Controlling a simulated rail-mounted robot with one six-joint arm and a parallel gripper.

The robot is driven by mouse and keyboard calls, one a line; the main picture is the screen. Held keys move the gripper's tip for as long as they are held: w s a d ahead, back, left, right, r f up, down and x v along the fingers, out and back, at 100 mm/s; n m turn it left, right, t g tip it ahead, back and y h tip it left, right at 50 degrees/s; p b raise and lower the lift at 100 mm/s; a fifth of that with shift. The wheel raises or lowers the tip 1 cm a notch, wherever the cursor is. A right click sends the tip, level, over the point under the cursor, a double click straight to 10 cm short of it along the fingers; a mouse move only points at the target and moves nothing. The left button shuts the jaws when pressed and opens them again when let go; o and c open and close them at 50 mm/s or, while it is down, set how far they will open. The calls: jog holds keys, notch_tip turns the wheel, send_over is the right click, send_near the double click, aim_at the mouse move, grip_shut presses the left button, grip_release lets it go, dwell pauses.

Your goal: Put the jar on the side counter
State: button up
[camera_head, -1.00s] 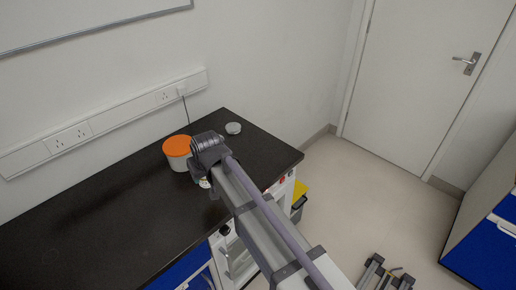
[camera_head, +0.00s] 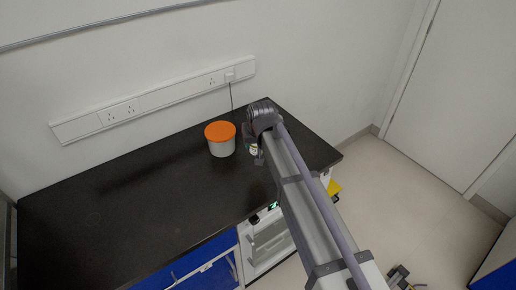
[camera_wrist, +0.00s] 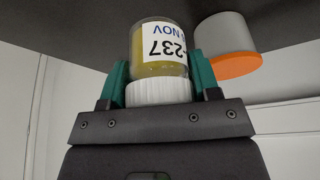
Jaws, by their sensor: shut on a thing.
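The jar (camera_wrist: 160,52) is small and clear, with yellowish contents, a white ribbed lid (camera_wrist: 158,93) and a printed label. It stands upright but shows upside down in the wrist view. My gripper (camera_wrist: 160,80) is shut on it, with a green fingertip on each side near the lid. In the head view my gripper (camera_head: 253,150) is over the dark counter (camera_head: 120,210), just right of the orange-lidded tub; only a bit of the jar shows there. I cannot tell whether the jar's base touches the counter.
The white tub with an orange lid (camera_head: 220,138) stands close left of my gripper; it also shows in the wrist view (camera_wrist: 228,45). The counter's left part is clear. A wall socket strip (camera_head: 150,100) runs behind. A cable hangs near the tub.

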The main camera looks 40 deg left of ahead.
notch_tip(320, 180, down, 10)
jog(key=b, duration=0.9)
jog(key=shift+f, duration=0.1)
jog(key=shift+r, duration=0.3)
jog(key=shift+c, duration=0.4)
jog(key=shift+f, duration=0.15)
jog(key=o, duration=1)
jog(key=shift+o, duration=0.2)
jog(key=shift+r+p, duration=0.4)
jog(key=shift+p, duration=0.1)
jog(key=p+v, duration=1)
jog(key=v, duration=0.1)
jog(key=shift+d+r+p, duration=0.15)
jog(key=shift+r+p, duration=0.05)
jog(key=shift+p, duration=0.1)
